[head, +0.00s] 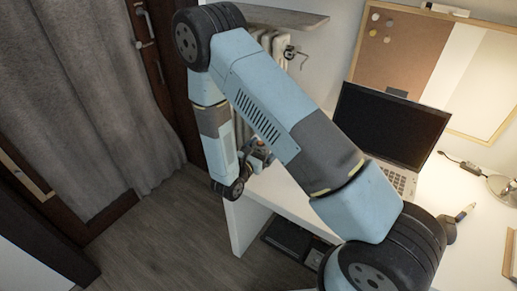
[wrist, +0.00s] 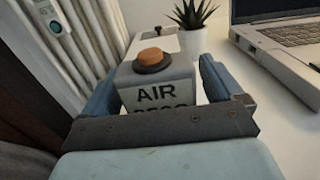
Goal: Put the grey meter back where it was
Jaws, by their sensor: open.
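The grey meter (wrist: 155,88) is a pale box with dark lettering that starts with "AIR" and an orange knob on a dark ring on top. It stands on the white desk near its left end in the wrist view. My gripper (wrist: 161,72) is open, with one blue finger on each side of the meter. I cannot tell whether either finger touches it. The lower part of the meter is hidden behind my gripper's dark body. In the head view my gripper (head: 257,157) is small and partly covered by my arm at the desk's left end.
A potted plant (wrist: 193,38) stands just behind the meter. A laptop (wrist: 285,40) sits to the right, also on the desk in the head view (head: 390,125). A white radiator (wrist: 78,40) is at the left. White desk surface (wrist: 265,105) is clear right of my gripper.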

